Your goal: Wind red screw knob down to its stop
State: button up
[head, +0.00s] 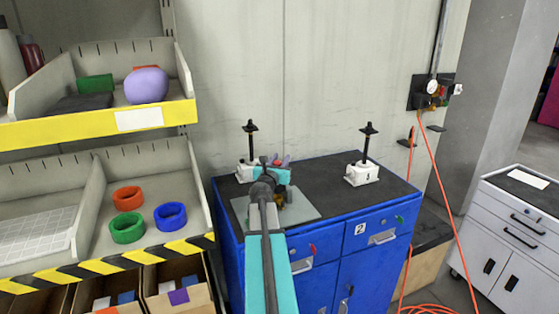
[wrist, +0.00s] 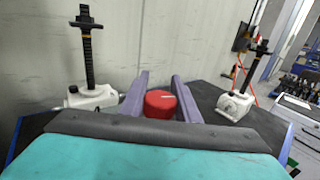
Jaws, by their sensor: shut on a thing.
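The red screw knob (wrist: 160,103) is a short round cap with a pale line on its top. In the wrist view it sits between the two purple-grey fingers of my gripper (wrist: 160,96), one finger against each side. In the head view my gripper (head: 278,162) is over the back middle of the blue cabinet's dark top, and my own arm and wrist cover most of the knob and what lies under it. The screw below the knob is hidden in both views, so its height cannot be told.
A white screw jack with a black threaded post (head: 250,142) stands close to the left of my gripper. Another white jack (head: 362,174) stands to the right. A grey plate (head: 310,211) lies on the blue cabinet (head: 345,258). A wall rises behind; shelves with bins stand left.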

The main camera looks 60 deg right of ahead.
jog(key=m+g+b, duration=0.1)
jog(key=g, duration=0.1)
jog(key=m+g+b, duration=0.1)
jog(key=g, duration=0.1)
jog(key=shift+s+d+m+h, duration=0.15)
jog(key=shift+s+m+h, duration=0.15)
jog(key=shift+s+m, duration=0.1)
jog(key=shift+s+a+r+m+g+y+b, duration=0.1)
jog(key=shift+s+a+m+g+y+b, duration=0.4)
jog(key=shift+m+g+y+b, duration=1.95)
jog(key=shift+s+a+r+m+g+y+b, duration=0.2)
jog(key=shift+s+m+g+y+b, duration=0.7)
jog(key=shift+m+g+b, duration=1.8)
jog(key=shift+s+a+f+m+g+y+b, duration=0.1)
jog(key=shift+s+a+m+g+y+b, duration=0.4)
jog(key=shift+m+g+y+b, duration=2.15)
jog(key=n+g+h+b, duration=0.1)
jog(key=n+b, duration=0.1)
jog(key=shift+s+g+b, duration=0.1)
jog(key=shift+g+b, duration=0.2)
jog(key=shift+g, duration=0.1)
jog(key=shift+h, duration=0.3)
jog(key=o, duration=1.1)
jog(key=shift+c, duration=0.2)
jog(key=shift+f, duration=0.1)
jog(key=shift+a, duration=0.1)
